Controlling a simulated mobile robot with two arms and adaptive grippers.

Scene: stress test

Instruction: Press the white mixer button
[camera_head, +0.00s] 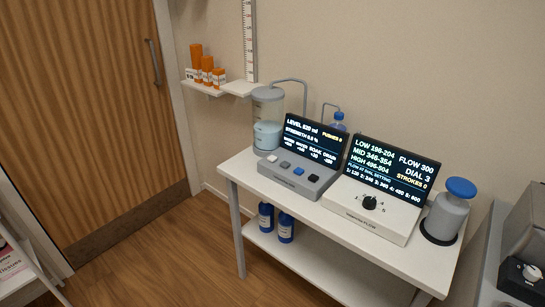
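The white button (272,158) is the leftmost of a row of buttons on the grey mixer console (291,184), which stands on the left part of the white table. The console's dark screen (314,139) reads LEVEL 520 ml, a strength line and PUSHES 0. A clear cylindrical tank (267,108) with pale blue liquid stands behind the console. Neither of my grippers is in view, and nothing touches the white button.
A white dial unit (370,217) with a screen (391,175) stands right of the console. A grey blue-capped bottle (446,217) is at the table's right end. Blue bottles (285,227) stand on the lower shelf. Orange bottles (207,67) sit on a wall shelf. The floor (165,250) left of the table is clear.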

